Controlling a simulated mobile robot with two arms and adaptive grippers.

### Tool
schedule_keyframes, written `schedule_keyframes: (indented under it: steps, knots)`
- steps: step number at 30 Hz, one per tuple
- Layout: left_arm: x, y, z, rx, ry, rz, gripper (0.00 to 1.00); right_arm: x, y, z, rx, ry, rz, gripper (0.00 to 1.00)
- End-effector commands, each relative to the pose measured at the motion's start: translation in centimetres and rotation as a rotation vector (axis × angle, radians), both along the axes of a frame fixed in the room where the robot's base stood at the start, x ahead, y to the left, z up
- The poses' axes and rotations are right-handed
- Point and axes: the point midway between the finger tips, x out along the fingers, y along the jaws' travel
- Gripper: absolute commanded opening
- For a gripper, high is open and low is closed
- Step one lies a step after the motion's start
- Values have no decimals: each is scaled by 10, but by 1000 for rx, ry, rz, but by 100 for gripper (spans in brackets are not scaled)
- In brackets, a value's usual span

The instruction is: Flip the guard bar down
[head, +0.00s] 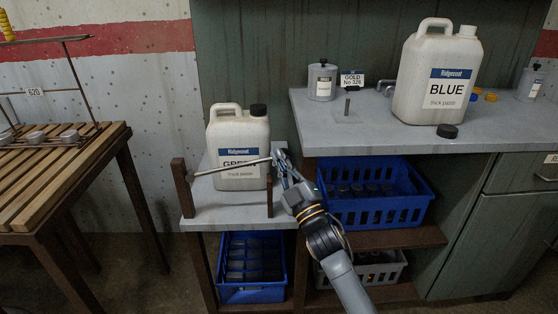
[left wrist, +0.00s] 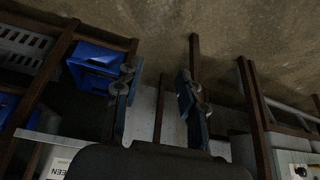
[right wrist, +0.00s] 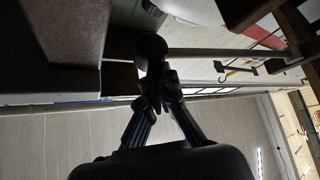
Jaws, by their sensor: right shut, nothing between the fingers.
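My right gripper (head: 282,163) is shut and empty at the bar's right end; contact cannot be told. In the right wrist view the bar (right wrist: 220,53) runs right from a dark round end just beyond the closed fingertips (right wrist: 154,82). My left gripper (left wrist: 158,82) is open and empty in the left wrist view, outside the head view.
A grey counter (head: 390,137) with the BLUE jug (head: 438,75) stands right of the lower shelf. Blue crates (head: 252,292) and (head: 345,213) sit below. A slatted wooden table (head: 50,185) stands at left. The floor between is clear.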

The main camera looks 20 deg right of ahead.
Motion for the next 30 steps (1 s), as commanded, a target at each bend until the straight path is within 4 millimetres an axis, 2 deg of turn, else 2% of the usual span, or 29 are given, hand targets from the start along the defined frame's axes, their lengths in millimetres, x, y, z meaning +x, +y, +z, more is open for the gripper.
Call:
schedule_keyframes:
  steps: [1, 5, 9, 15, 19, 24, 30]
  knots:
    - [13, -4, -5, -14, -62, -5, 40, 0, -1, -13, 21, -1, -1, 0]
    - [45, -15, 9, -48, -228, -19, 40, -1, -3, -20, 60, -14, 0, 0]
    - [75, -26, 30, -87, -405, -31, 40, -1, -5, -28, 93, -22, -1, 0]
    - [108, -40, 68, -145, -659, -49, 40, -1, -6, -39, 137, -35, -1, 0]
    - [123, -48, 96, -184, -824, -59, 40, -2, -7, -46, 168, -44, -2, 0]
    - [132, -56, 132, -231, -1018, -69, 40, -2, -8, -54, 203, -54, -1, 0]
    - [133, -59, 155, -260, -1132, -74, 40, -2, -9, -58, 221, -59, -2, 0]
